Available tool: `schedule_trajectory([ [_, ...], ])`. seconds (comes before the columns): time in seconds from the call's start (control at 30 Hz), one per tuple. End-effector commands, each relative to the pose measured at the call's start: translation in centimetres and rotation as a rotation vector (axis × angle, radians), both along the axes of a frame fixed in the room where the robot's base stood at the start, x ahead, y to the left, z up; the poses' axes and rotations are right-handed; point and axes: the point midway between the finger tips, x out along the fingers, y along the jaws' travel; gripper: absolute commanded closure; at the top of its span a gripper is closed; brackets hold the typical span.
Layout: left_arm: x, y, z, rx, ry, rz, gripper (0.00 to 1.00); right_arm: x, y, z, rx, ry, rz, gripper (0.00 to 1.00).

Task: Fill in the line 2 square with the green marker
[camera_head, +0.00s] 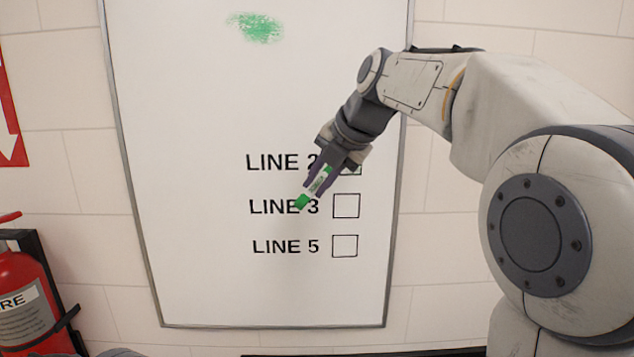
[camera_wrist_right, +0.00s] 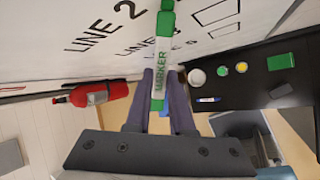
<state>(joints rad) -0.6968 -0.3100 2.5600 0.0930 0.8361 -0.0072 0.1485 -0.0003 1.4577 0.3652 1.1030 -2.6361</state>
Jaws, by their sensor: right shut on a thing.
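My right gripper (camera_head: 319,180) is shut on the green marker (camera_head: 320,184), in front of the whiteboard (camera_head: 200,120). The marker has a white body with green ends and slants down-left across the end of the "LINE 3" text in the head view. In the right wrist view the marker (camera_wrist_right: 160,60) sticks out from between the fingers (camera_wrist_right: 163,85). I cannot tell whether its tip touches the board. My left gripper is not in view.
Squares for line 3 (camera_head: 346,206) and line 5 (camera_head: 345,246) look empty. A green scribble (camera_head: 257,27) is high on the board. A fire extinguisher (camera_head: 25,300) stands left. The right wrist view shows a dark table (camera_wrist_right: 250,90) with a green block (camera_wrist_right: 280,61) and a blue-marked pen (camera_wrist_right: 208,99).

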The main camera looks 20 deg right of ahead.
Motion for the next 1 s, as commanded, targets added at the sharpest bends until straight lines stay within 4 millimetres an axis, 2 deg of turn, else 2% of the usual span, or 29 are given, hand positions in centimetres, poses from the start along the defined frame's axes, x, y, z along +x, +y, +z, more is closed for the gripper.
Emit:
schedule_trajectory([
  [0.3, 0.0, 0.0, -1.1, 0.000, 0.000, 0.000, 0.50, -0.9, -2.6, -0.1, 0.000, -0.001, -0.004, 1.00],
  [0.57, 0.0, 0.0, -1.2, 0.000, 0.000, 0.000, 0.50, -1.2, -3.4, 0.0, 0.000, -0.001, -0.002, 1.00],
  [1.0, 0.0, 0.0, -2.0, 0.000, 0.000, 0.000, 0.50, -1.9, -6.4, 0.0, -0.001, -0.001, -0.001, 1.00],
])
